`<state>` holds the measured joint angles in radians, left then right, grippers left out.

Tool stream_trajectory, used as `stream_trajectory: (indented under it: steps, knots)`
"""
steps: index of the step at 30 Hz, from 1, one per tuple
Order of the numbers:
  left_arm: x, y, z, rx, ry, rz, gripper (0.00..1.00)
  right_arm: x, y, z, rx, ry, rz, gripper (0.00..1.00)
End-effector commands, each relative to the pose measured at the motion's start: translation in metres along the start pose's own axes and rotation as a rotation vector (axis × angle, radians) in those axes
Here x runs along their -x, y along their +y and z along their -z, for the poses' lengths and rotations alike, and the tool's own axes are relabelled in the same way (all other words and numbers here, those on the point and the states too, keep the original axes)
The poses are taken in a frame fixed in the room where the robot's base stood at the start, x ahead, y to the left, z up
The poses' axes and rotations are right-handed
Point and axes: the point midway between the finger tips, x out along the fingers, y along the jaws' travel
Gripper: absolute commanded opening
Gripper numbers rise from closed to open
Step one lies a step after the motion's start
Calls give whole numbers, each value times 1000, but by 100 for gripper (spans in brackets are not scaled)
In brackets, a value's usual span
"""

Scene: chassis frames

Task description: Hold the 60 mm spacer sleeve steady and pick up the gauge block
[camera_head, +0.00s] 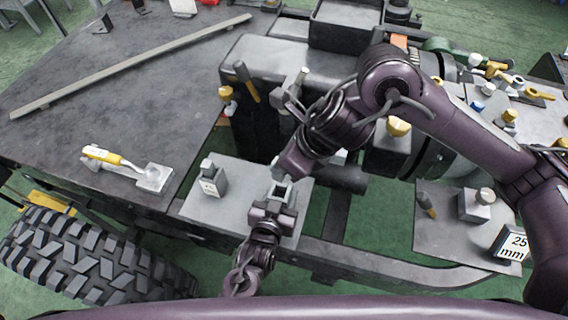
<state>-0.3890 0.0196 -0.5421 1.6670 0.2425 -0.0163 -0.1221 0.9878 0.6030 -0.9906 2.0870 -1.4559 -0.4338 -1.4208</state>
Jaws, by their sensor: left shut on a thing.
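My left gripper (279,193) comes up from the bottom centre and is shut on a small pale piece (283,187) at the light grey plate, probably the spacer sleeve. The fingers hide most of it, and no size mark shows on it. My right arm comes in from the right and bends down to the same spot. Its end, with the right gripper (292,166), is just above the left gripper; its fingers are not clear. A small grey block (213,181) with a knob and an unreadable white label stands upright on the plate, left of both grippers. I cannot tell whether it is the gauge block.
The light grey plate (195,208) has free room around the labelled block. A yellow-handled tool (112,157) lies on the dark panel at left. Dark machinery stands behind the plate.

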Motion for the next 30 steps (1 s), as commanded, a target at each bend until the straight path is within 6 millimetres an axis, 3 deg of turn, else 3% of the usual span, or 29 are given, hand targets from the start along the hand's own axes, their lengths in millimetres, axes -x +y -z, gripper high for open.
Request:
stream_trajectory:
  steps: [5,6,11,22,30]
  knots:
    - [0,0,0,0,-1,0,19,0,0,0,0,-1,0,0]
    - [0,0,0,0,-1,0,50,0,0,0,0,-1,0,0]
    - [0,0,0,0,-1,0,71,0,0,0,0,-1,0,0]
    - [7,0,-1,-1,-1,-1,71,0,0,0,0,-1,0,0]
    - [59,0,-2,0,-5,-1,71,0,0,0,0,-1,0,0]
